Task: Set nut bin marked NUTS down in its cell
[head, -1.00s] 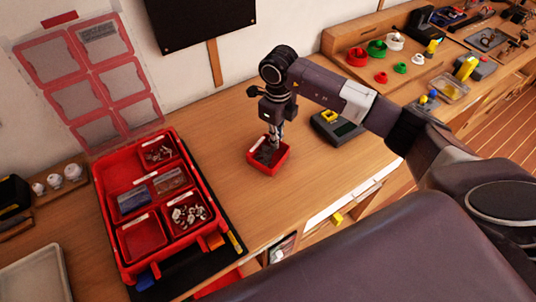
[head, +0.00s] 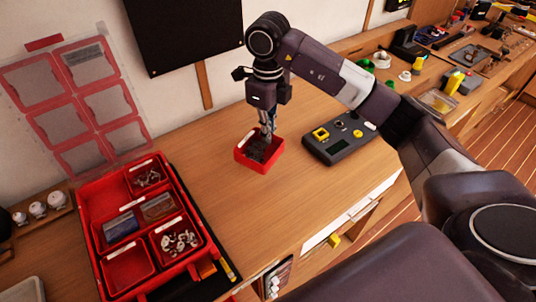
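My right gripper (head: 267,138) reaches down from above into a small red bin (head: 259,163) and appears shut on it; the fingertips are partly hidden by the bin. The bin has a white label on its upper left edge, too small to read, and dark contents. It is upright, at or just above the bench, right of the red case. The red case (head: 186,268) stands at the left. Several of its cells hold bins or parts, and a bare red area (head: 100,203) shows at its upper left. My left gripper is not in view.
A grey device (head: 340,147) with yellow and white knobs stands right of the bin. A black mat (head: 206,287) lies under the case. White knobs (head: 38,209) stand on a wooden rack at left. Wooden bench between bin and case is clear.

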